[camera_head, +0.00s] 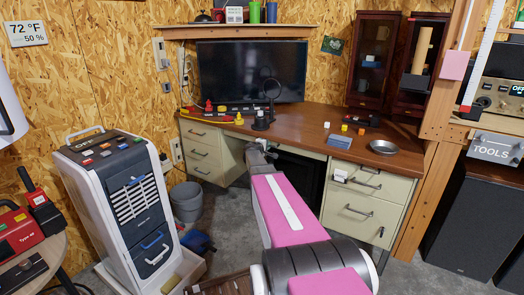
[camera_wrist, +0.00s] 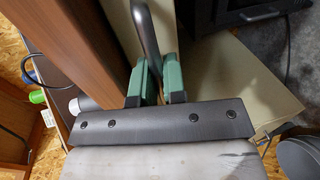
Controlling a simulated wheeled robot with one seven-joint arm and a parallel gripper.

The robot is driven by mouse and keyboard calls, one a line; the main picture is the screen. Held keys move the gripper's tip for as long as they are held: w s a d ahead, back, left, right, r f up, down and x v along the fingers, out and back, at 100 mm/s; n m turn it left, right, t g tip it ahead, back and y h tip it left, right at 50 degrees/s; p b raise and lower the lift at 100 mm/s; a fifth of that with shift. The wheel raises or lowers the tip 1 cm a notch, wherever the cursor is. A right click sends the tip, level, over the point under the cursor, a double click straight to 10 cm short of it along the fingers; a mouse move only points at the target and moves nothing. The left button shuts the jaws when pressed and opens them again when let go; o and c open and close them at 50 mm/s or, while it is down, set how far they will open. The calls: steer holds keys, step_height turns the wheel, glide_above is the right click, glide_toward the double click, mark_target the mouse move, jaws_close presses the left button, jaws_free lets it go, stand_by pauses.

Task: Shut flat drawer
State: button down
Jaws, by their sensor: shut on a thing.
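The flat drawer is the thin beige front (camera_head: 302,153) under the middle of the desktop; it also shows in the wrist view (camera_wrist: 122,30) as a narrow pale strip beside the brown desk edge. Its dark grey bar handle (camera_wrist: 147,42) runs down between the green fingers of my gripper (camera_wrist: 157,80). My gripper is shut on this handle. In the head view my gripper (camera_head: 260,150) is at the desk's front edge, partly hidden by my pink arm. My arm covers part of the drawer front, and I cannot tell how far out the drawer stands.
The brown desk (camera_head: 340,142) holds a monitor (camera_head: 250,72), a metal bowl (camera_head: 383,147) and small coloured items. Beige drawer pedestals stand left (camera_head: 205,152) and right (camera_head: 362,205). A white air cooler (camera_head: 125,205) and a grey bin (camera_head: 187,202) stand at left.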

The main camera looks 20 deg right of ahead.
steer(key=shift+w+d, duration=0.15)
steer(key=shift+w, duration=0.1)
steer(key=c, duration=1.2)
jaws_free()
steer(key=v, duration=1)
steer(key=shift+s+a, duration=0.2)
steer(key=shift+a, duration=0.1)
